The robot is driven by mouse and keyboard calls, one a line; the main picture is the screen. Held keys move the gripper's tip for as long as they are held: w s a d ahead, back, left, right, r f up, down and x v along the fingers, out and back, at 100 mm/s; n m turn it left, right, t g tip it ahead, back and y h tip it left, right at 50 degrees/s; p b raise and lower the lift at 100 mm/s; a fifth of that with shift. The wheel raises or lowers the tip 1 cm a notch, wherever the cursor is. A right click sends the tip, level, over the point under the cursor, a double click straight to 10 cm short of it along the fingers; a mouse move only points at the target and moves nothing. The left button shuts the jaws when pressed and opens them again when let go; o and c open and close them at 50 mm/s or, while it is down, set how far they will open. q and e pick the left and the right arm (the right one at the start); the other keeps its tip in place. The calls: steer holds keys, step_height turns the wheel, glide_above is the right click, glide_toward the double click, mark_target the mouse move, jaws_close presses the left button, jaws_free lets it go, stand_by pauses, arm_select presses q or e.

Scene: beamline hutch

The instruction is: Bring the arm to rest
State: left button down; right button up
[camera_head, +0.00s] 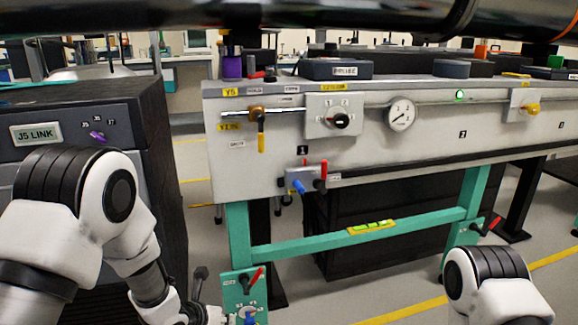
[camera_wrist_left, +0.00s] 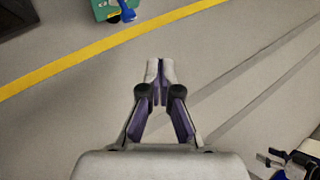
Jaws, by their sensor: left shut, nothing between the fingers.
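My left arm (camera_head: 110,215) comes in from the left in the head view, bent at the elbow, with its forearm running down to the bottom edge. The left gripper (camera_wrist_left: 160,82) is clearest in the left wrist view. Its fingertips are together with nothing between them, over bare grey floor. In the head view its fingertips cannot be made out. My right arm (camera_head: 495,285) shows only as a bent white and black link at the bottom right. What looks like part of my right arm's end (camera_wrist_left: 298,163) is at the wrist view's lower right corner, too small to judge.
A dark cabinet (camera_head: 150,125) stands close by the left arm. A green plate (camera_head: 230,290) with a red lever and blue knob is beside the left wrist. The grey valve panel (camera_head: 430,150) stands ahead on a green frame (camera_head: 300,252). A yellow floor line (camera_wrist_left: 60,68) crosses clear floor.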

arm_select(q)
steer(key=s+a+f+n+g+y+p, duration=0.1)
steer(key=s+a+f+n+g+p, duration=0.15)
steer(key=s+f+n, duration=0.6)
steer(key=s+a+f+n+g+y+p, duration=0.1)
steer(key=s+a+f+n+g, duration=0.25)
steer(key=s, duration=0.85)
steer(key=s+a+f+n+g+y, duration=0.1)
steer(key=s+a+n, duration=0.1)
steer(key=s+n, duration=0.8)
steer(key=s+a+n+y, duration=0.1)
steer(key=s+n, duration=0.2)
steer(key=n, duration=1.3)
step_height(320, 180, up, 38)
steer(key=p, duration=3.8)
steer(key=shift+f, duration=0.25)
